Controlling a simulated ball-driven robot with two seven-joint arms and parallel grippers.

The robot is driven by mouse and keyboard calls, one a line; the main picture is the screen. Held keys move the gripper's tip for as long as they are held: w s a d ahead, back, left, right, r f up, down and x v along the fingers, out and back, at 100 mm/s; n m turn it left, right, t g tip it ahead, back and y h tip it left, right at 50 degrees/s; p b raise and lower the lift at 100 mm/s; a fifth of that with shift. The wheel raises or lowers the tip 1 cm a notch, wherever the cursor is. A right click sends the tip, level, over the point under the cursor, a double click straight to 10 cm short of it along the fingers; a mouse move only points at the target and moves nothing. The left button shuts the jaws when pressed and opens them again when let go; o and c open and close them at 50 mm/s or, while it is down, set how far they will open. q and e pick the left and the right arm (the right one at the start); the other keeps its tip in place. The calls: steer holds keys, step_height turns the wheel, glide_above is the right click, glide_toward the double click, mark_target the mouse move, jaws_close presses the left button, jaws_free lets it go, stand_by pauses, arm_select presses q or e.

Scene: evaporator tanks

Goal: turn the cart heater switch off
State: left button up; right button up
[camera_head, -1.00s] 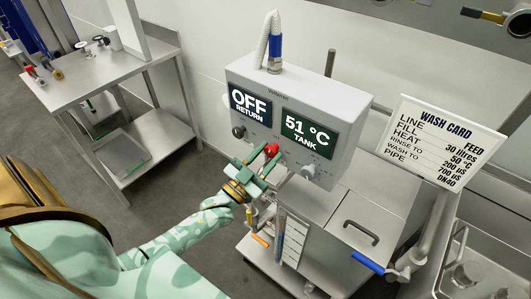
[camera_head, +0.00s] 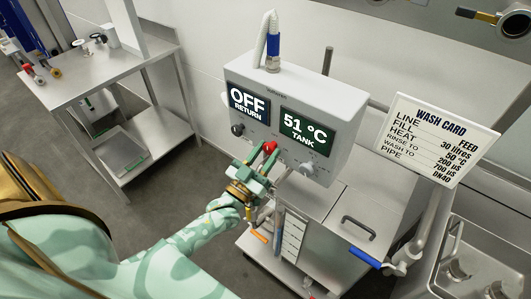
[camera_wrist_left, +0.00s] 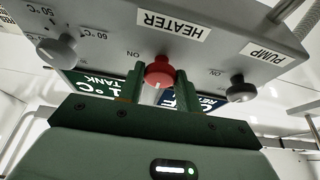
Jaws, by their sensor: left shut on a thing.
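The heater switch is a red knob (camera_head: 269,147) on the lower front of the grey control box (camera_head: 338,108). In the left wrist view the same red knob (camera_wrist_left: 158,71) sits below the upside-down HEATER label (camera_wrist_left: 171,24), with an ON mark to its left. My left gripper (camera_head: 262,160) is shut on it, one green finger on each side; it also shows in the left wrist view (camera_wrist_left: 160,88). The fingers hide part of the knob, so I cannot tell its exact setting. The displays read OFF RETURN (camera_head: 248,105) and 51 °C TANK (camera_head: 306,133). My right gripper is out of view.
A dark pump knob (camera_wrist_left: 241,89) and a grey temperature knob (camera_wrist_left: 58,49) flank the switch closely. The steel cart (camera_head: 330,232) with blue and orange valve handles stands below the box. A wash card (camera_head: 440,138) is at right, a steel table (camera_head: 95,75) at left.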

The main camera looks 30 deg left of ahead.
arm_select(q)
steer(key=o, duration=0.9)
steer(key=shift+o, duration=0.2)
steer(key=b+v, duration=0.1)
steer(key=v, duration=1.5)
steer(key=shift+s, duration=0.2)
